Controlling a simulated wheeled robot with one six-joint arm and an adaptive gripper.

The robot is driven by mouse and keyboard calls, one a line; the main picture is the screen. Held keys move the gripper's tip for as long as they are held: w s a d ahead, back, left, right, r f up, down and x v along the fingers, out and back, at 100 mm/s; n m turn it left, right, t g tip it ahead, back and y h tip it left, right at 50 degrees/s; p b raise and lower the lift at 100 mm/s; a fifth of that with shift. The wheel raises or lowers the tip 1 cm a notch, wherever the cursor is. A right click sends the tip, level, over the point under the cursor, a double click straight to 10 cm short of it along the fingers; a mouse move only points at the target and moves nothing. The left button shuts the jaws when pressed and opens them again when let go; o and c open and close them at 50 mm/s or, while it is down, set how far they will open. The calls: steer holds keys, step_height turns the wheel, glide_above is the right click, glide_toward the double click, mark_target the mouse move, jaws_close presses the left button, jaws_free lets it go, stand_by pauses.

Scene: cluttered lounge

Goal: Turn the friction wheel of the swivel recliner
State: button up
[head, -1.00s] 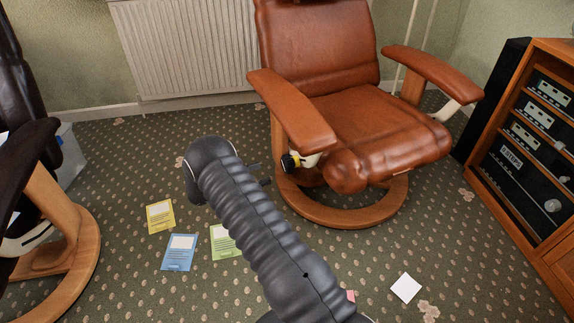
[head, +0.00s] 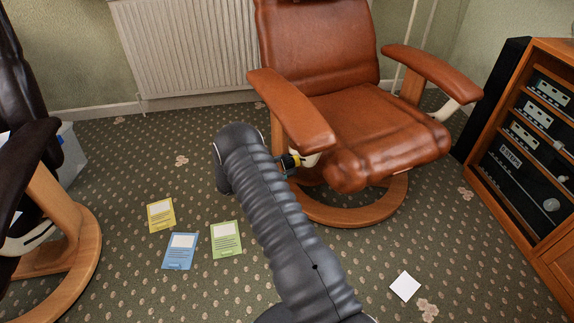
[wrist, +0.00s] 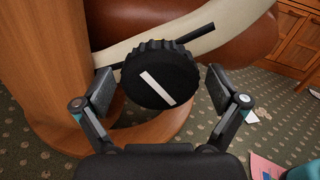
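The brown leather swivel recliner (head: 318,50) stands on a round wooden base in front of the radiator. Its friction wheel (wrist: 157,76) is a black ribbed knob with a white bar across its face, tilted down to the right. In the head view the wheel is small under the near armrest and partly hidden by my arm. My gripper (wrist: 160,86) is open, with one finger on the left and one on the right of the wheel. A gap shows between each finger pad and the rim.
A wooden post (wrist: 40,62) of the recliner rises close to the left finger. Coloured cards, yellow (head: 161,215), blue (head: 180,251) and green (head: 226,239), lie on the carpet. A dark chair's wooden base (head: 88,245) is at left; a stereo cabinet (head: 545,150) is at right.

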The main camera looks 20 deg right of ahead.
steer(key=c, duration=1)
steer(key=shift+b, duration=0.4)
steer(key=m+b, duration=0.3)
steer(key=shift+f, duration=0.2)
steer(key=m+b, duration=0.5)
steer(key=shift+w, duration=0.1)
steer(key=m+b, duration=0.2)
steer(key=m, duration=0.1)
steer(key=shift+r, duration=0.15)
steer(key=m, duration=0.3)
steer(key=shift+w+r+m, duration=0.1)
steer(key=shift+r+m, duration=0.05)
steer(key=shift+m, duration=0.25)
steer(key=m, duration=0.7)
steer(key=shift+r, duration=0.1)
